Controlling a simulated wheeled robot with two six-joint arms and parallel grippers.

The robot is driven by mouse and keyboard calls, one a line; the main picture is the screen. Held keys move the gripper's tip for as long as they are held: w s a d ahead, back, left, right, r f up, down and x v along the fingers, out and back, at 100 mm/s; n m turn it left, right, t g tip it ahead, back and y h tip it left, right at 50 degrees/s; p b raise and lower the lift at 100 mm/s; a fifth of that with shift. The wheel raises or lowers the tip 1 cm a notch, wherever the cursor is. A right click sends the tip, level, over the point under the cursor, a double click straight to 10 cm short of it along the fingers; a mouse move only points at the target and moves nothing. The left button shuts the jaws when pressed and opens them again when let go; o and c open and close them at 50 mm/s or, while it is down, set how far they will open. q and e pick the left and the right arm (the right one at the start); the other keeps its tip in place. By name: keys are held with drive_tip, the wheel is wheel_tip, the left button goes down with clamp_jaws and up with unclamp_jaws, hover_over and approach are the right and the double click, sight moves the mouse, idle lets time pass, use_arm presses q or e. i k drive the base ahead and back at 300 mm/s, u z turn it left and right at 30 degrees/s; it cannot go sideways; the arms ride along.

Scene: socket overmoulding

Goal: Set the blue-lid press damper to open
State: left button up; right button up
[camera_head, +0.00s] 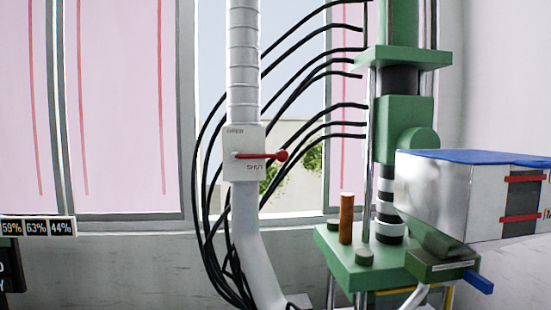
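The damper is a pale square plate (232,173) on a vertical grey ribbed duct (243,60), left of the middle in the head view. Its red lever (258,156) lies nearly horizontal across the plate, with a round red knob at its right end. Small lettering at the plate's top left seems to read OPEN, and lettering at its lower right seems to read SHUT. The lever lies between the two words. The green press (403,125) stands to the right, with a metal hopper under a blue lid (475,157). Neither of my grippers is in view.
Several black cables (200,170) loop from the press down behind and beside the duct. A brown rod (347,218) stands on the green press base (345,262). A percentage display (37,227) is at the left edge. The space in front of the damper looks clear.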

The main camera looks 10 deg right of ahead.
sight(281, 156)
drive_tip(key=z, duration=0.55)
drive_tip(key=k, duration=1.2)
drive_tip(key=z, duration=1)
drive_tip(key=i, duration=1.4)
drive_tip(key=u, duration=1.1)
drive_tip(key=i, duration=0.75)
drive_tip(key=u, duration=0.9)
